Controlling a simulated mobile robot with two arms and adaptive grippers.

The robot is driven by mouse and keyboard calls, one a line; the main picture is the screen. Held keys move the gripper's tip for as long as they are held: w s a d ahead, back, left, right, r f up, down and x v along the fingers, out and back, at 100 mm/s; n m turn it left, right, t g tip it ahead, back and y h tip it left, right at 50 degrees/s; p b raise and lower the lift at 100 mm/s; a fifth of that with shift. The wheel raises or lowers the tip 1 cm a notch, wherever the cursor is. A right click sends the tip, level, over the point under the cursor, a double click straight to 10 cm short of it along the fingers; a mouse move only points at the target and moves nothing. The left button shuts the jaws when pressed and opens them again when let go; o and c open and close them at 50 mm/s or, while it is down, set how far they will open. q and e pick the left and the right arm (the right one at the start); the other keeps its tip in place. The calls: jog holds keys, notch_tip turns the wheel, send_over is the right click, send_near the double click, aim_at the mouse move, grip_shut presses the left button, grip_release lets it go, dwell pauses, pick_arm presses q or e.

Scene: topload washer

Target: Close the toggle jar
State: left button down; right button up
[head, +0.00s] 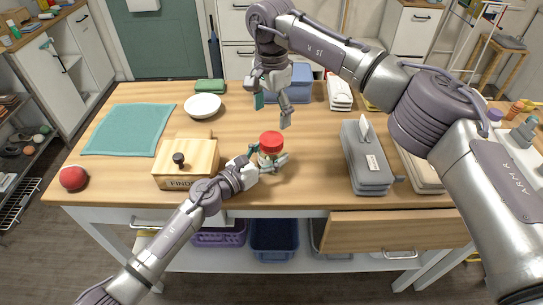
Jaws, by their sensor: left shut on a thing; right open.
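The toggle jar (265,158) stands near the front middle of the wooden table, a small clear jar with a red lid (271,140) over its top. I cannot tell whether the lid is fully seated or latched. My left gripper (268,166) is shut on the jar's body from the front left, and its fingers hide part of the glass. My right gripper (272,108) is open and empty, pointing down, above and behind the lid and apart from it.
A wooden box with a dark knob (186,162) stands left of the jar. A grey box (366,160) stands to the right. A white bowl (203,106), a teal cloth (128,130) and a red ball (73,178) lie further left. A drawer (400,232) stands open at the front right.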

aim_at(271, 139)
jog(key=shift+n, duration=0.4)
jog(key=shift+f, duration=0.1)
jog(key=shift+f, duration=3.9)
jog(key=shift+c, duration=0.4)
